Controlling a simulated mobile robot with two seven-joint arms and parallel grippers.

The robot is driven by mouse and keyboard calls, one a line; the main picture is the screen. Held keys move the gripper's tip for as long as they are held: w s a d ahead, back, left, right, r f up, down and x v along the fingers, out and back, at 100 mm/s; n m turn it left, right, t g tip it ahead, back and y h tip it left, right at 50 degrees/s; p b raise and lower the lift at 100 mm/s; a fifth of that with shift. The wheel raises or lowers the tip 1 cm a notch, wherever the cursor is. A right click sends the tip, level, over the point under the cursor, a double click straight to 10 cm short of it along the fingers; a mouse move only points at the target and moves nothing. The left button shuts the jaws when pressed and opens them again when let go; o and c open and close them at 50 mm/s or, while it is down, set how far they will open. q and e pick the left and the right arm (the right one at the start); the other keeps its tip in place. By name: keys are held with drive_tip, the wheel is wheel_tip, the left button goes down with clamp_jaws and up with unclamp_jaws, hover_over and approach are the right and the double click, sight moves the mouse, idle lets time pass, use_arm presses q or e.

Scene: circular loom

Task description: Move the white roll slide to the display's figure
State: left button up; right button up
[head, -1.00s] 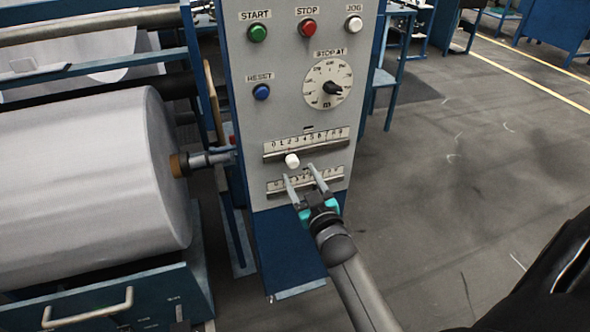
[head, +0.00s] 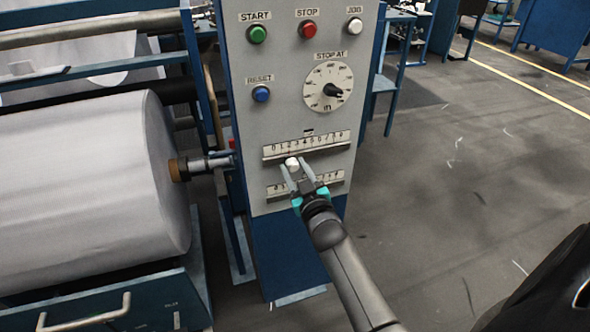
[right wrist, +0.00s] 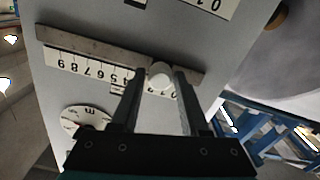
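The white roll slide is a small white knob (head: 292,163) on the metal rail under the upper number scale (head: 306,144) of the grey panel. It stands near the low digits, around 2 to 3. My right gripper (head: 296,168) is at the knob, one finger on each side. In the right wrist view the knob (right wrist: 160,76) sits between the open fingers (right wrist: 159,78), and I cannot tell whether either finger touches it. The digits nearest it are partly covered. I cannot make out a display showing a figure. My left gripper is not in view.
A second number scale (head: 325,181) lies just below, partly hidden by my right gripper. Above are the stop-at dial (head: 327,87) and the green start (head: 257,34), red stop (head: 307,29), white jog (head: 354,25) and blue reset (head: 261,93) buttons. A large white roll (head: 85,190) stands left.

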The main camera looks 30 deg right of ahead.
clamp_jaws()
idle(1.0)
